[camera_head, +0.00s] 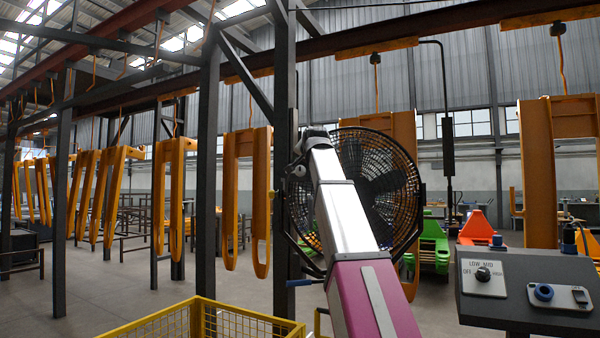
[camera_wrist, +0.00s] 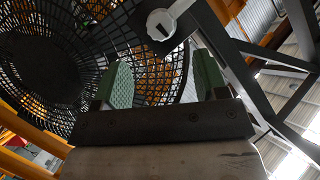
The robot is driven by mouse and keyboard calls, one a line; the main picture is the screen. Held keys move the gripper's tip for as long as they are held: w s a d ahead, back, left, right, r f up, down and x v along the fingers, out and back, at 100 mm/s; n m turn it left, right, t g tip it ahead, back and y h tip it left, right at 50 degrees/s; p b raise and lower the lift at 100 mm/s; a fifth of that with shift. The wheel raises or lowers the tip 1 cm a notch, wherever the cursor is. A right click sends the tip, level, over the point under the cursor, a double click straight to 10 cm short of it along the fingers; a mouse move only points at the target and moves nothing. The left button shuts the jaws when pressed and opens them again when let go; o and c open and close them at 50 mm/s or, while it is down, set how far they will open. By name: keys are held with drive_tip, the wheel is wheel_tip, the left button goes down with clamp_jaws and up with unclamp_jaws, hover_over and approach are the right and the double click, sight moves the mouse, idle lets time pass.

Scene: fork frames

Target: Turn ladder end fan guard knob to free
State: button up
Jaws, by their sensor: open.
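A black round fan (camera_head: 375,190) with a wire guard stands upright on a dark post; its guard (camera_wrist: 60,70) fills the left of the wrist view. A pale grey round knob with a dark slot and a lever-like arm (camera_wrist: 162,24) is at the top of the wrist view, at the guard's edge. A small pale part at the fan's left edge (camera_head: 299,171) may be the same knob. My gripper (camera_wrist: 158,62) is open, its two green-padded fingers apart and pointing toward the knob, with nothing visible between them. In the head view my gripper (camera_head: 308,140) is mostly hidden behind my arm.
A control panel (camera_head: 530,285) with a LOW/MID/OFF/HIGH dial (camera_head: 483,274) stands at the lower right. A yellow wire basket (camera_head: 205,322) is at the bottom. Dark steel posts (camera_head: 208,150) and hanging orange forks (camera_head: 246,180) flank the fan. Open floor lies at left.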

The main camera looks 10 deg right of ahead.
sight(300, 170)
drive_tip(key=x, duration=0.9)
drive_tip(key=shift+w+f, duration=0.1)
drive_tip(key=shift+w, duration=0.1)
drive_tip(key=c, duration=0.9)
